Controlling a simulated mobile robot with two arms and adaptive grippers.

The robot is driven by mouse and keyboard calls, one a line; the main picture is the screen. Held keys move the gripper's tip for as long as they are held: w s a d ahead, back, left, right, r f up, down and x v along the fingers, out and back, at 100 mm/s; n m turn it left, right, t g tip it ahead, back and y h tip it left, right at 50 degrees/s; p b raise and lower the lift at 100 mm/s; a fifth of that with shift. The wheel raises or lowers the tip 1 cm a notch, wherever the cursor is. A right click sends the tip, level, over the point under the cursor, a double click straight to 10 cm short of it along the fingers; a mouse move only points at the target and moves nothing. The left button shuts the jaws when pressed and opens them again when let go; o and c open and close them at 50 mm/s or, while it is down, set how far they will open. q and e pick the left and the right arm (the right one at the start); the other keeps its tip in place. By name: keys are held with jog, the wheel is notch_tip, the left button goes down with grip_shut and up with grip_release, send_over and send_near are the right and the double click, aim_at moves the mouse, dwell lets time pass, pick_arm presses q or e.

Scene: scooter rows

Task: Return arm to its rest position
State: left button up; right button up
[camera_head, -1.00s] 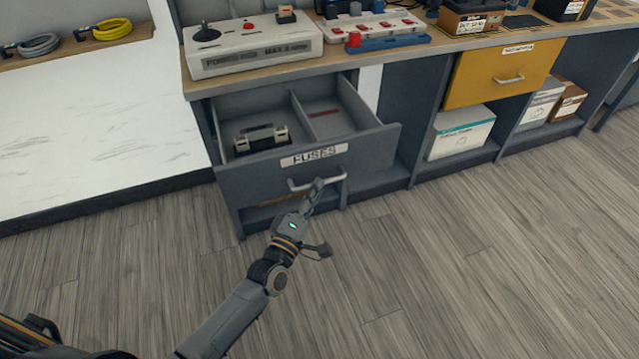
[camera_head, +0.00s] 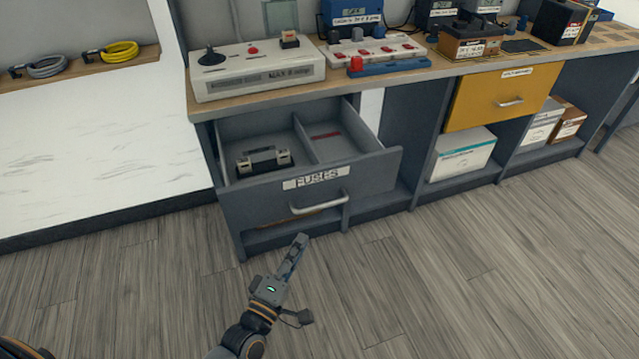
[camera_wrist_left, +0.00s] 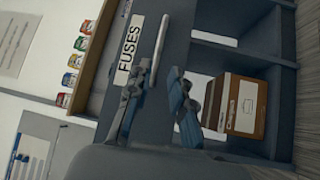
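My left gripper (camera_head: 297,262) is in front of and below the open FUSES drawer (camera_head: 370,172), apart from its handle (camera_head: 320,206). In the left wrist view its two fingers (camera_wrist_left: 160,100) stand apart with nothing between them. The drawer handle (camera_wrist_left: 162,42) shows just beyond the fingertips there, beside the FUSES label (camera_wrist_left: 130,50). The drawer is pulled out and holds a dark fuse-like part (camera_head: 263,161) in its left compartment and a thin red item (camera_head: 327,135) in the right one. My right gripper is not in view.
The workbench top (camera_head: 400,72) carries a white control box (camera_head: 257,69) and a power strip (camera_head: 374,48). A yellow drawer (camera_head: 500,97) is shut. A white box (camera_head: 462,155) sits on a lower shelf. The wooden floor (camera_head: 450,270) in front is clear.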

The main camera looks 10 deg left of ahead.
pick_arm(q)
jog(key=s+f+m+g, duration=0.4)
jog(key=f, duration=0.5)
jog(key=s+f+m+g+y, duration=0.1)
jog(key=s+f+m+g, duration=0.3)
jog(key=f, duration=0.5)
jog(key=s+f+m+g, duration=0.3)
jog(key=s+f+m, duration=0.1)
jog(key=f, duration=0.5)
jog(key=s+a+f+m+g+y, duration=0.1)
jog(key=s+a+f+m+g, duration=0.1)
jog(key=s+f+g, duration=0.3)
jog(key=s+a+f+m+g+y, duration=0.1)
jog(key=s+a+f+m+y, duration=0.15)
jog(key=s, duration=0.55)
jog(key=s+a+r+p, duration=0.1)
jog(key=s+p, duration=0.6)
jog(key=s+a+r+g+p, duration=0.1)
jog(key=s+a+p, duration=0.1)
jog(key=s+p, duration=0.5)
jog(key=shift+r+h+p, duration=0.35)
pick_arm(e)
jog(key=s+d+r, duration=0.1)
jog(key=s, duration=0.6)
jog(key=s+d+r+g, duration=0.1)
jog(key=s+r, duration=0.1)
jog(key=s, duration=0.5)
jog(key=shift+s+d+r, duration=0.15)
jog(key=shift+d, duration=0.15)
